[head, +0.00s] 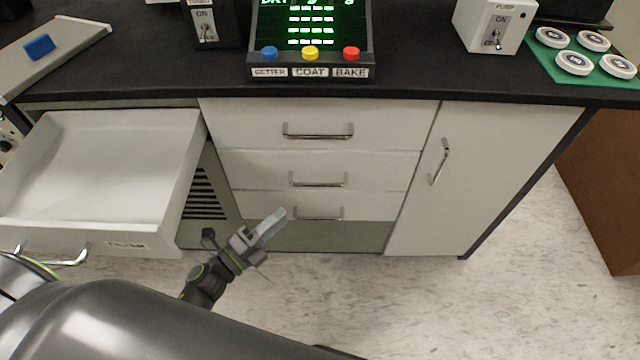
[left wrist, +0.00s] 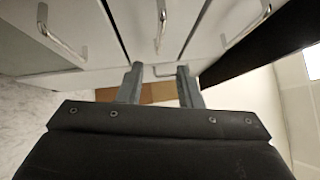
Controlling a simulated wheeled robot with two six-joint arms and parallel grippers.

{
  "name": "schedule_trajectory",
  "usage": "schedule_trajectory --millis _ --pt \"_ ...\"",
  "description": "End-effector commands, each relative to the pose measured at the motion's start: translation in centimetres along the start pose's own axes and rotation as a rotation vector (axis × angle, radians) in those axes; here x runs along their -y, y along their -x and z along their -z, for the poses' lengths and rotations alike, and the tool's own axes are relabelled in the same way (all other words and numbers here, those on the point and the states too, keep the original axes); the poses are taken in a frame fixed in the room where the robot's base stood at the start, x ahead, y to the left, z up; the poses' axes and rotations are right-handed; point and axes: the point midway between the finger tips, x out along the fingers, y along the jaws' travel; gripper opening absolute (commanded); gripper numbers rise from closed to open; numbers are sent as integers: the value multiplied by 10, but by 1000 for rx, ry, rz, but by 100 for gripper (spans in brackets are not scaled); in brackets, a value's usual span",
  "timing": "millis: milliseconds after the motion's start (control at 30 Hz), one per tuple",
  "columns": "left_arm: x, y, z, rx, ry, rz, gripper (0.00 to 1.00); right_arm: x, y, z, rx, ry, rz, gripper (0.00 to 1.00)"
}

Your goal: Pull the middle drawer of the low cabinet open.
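The low cabinet's middle drawer (head: 260,170) is shut flush, between a shut top drawer (head: 250,125) and a shut bottom drawer (head: 370,206). Its silver bar handle (head: 318,183) is in full view. My left gripper (head: 275,220) is below and left of that handle, overlapping the left side of the bottom drawer in the head view. In the left wrist view its two fingers (left wrist: 160,72) are apart with nothing held between them. Several bar handles show ahead there; I cannot tell which is the middle drawer's. My right gripper is out of view.
A separate drawer (head: 100,165) stands pulled out at the left. A cabinet door (head: 480,180) is shut at the right. The black worktop (head: 420,65) holds a control panel (head: 310,40), switch boxes and a green mat (head: 555,65) with white discs.

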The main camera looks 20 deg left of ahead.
Motion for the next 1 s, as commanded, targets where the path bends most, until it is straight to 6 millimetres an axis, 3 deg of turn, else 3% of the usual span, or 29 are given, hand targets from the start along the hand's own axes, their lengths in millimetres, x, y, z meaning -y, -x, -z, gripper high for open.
schedule_trajectory --millis 200,500,700,1000 --pt "2 -51 0 1 2 4 32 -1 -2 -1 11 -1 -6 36" --pt "0 -109 0 1 3 1 32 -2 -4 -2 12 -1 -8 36" --pt "0 -129 0 2 3 0 32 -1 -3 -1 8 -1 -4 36" --pt "-1 -132 0 2 2 -2 32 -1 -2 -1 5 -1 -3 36"
